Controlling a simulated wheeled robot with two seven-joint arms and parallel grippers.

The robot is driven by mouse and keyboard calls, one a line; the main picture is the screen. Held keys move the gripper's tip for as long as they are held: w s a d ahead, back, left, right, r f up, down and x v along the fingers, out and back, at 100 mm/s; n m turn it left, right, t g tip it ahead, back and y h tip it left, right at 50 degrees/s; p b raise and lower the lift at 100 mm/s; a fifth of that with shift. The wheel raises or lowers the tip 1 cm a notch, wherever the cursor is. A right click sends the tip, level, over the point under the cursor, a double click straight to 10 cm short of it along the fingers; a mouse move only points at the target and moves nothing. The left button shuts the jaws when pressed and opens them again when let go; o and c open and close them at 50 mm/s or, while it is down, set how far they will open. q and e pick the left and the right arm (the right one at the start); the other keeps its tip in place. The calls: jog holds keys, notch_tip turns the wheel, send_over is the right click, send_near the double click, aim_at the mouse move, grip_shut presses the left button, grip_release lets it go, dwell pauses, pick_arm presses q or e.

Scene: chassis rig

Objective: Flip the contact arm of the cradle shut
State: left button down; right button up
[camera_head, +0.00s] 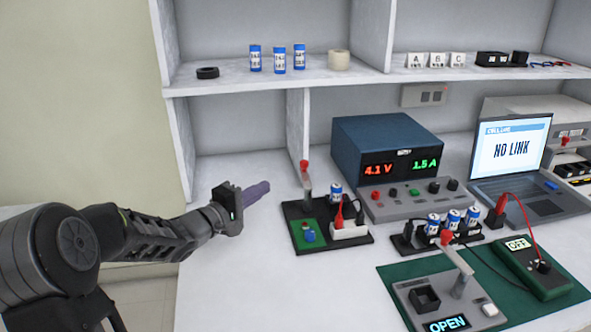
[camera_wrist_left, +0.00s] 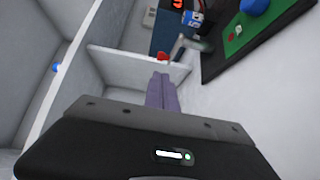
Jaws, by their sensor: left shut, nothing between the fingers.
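My left gripper (camera_head: 264,188) is shut and empty, its purple fingers together above the white bench. It also shows in the left wrist view (camera_wrist_left: 161,80). To its right is a black-based board with a green plate (camera_head: 304,238) and a grey contact arm (camera_head: 306,183) with a red knob. That arm stands up, apart from my fingers; it also shows in the left wrist view (camera_wrist_left: 186,45). A blue-and-white cell (camera_head: 336,192) and a red clip stand on the board. A grey fixture (camera_head: 410,290) at the front has another raised red-knobbed arm (camera_head: 458,262) and reads OPEN. My right gripper is not in view.
A blue power supply (camera_head: 385,145) stands behind the board. Several cells sit in a black rack (camera_head: 410,243) to its right, near a green meter (camera_head: 535,268) and a laptop (camera_head: 510,155). A shelf (camera_head: 230,80) runs above. The bench left of the board is clear.

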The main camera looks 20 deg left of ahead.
aim_at(301, 165)
pick_arm(q)
jog(key=b+x, duration=0.2)
jog(key=x, duration=1.1)
jog(key=shift+w+d, duration=0.1)
jog(key=shift+w, duration=0.15)
